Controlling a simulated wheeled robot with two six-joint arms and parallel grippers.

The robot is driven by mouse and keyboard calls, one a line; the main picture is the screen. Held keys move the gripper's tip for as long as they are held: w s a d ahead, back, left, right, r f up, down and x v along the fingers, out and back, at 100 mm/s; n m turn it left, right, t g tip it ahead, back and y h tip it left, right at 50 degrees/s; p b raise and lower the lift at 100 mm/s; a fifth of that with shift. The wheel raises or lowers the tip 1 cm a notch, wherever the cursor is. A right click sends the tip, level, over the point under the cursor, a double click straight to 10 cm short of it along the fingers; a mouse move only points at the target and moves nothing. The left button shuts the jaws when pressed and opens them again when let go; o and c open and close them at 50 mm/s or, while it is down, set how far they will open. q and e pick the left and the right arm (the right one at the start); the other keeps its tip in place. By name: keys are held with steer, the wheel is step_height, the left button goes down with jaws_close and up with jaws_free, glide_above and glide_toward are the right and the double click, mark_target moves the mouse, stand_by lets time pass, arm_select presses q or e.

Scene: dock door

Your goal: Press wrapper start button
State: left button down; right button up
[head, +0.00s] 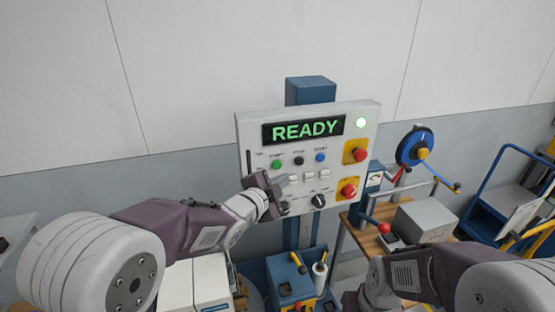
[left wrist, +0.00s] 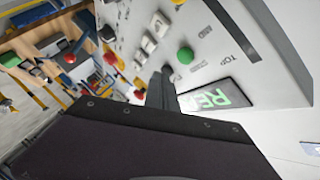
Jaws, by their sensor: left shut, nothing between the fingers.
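A pale grey control panel (head: 245,135) stands on a blue post, its display (head: 303,130) reading READY in green. Under the display are a green button (head: 277,164), a black button (head: 299,160) and a blue button (head: 320,157); their labels are too small to read. My left gripper (head: 281,181) is shut and empty, in front of the panel just below the green button. In the left wrist view, the shut fingers (left wrist: 163,88) appear close beside the green button (left wrist: 185,55); I cannot tell whether they touch the panel. My right gripper's fingers are not in view.
Two red mushroom buttons (head: 360,155) on yellow plates, several white switches (head: 309,176) and a black knob (head: 318,200) share the panel. A wooden bench (head: 365,240) and a blue cart (head: 500,190) stand to the right.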

mark_target(277, 165)
arm_select(q)
steer(key=shift+w+a, duration=0.25)
steer(key=shift+w, duration=0.45)
steer(key=shift+w+a, duration=0.25)
steer(key=shift+w, duration=0.45)
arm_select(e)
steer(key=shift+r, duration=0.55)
arm_select(q)
steer(key=shift+w, duration=0.15)
stand_by(0.3)
steer(key=shift+w+a, duration=0.1)
steer(key=shift+w, duration=0.2)
steer(key=shift+w+a+p, duration=0.15)
steer(key=shift+w+p, duration=0.2)
steer(key=shift+w, duration=0.1)
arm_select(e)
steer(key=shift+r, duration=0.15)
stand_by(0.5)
arm_select(q)
steer(key=shift+s, duration=0.1)
steer(key=shift+s+d+b, duration=0.25)
steer(key=shift+s+b, duration=0.5)
steer(key=shift+s, duration=0.05)
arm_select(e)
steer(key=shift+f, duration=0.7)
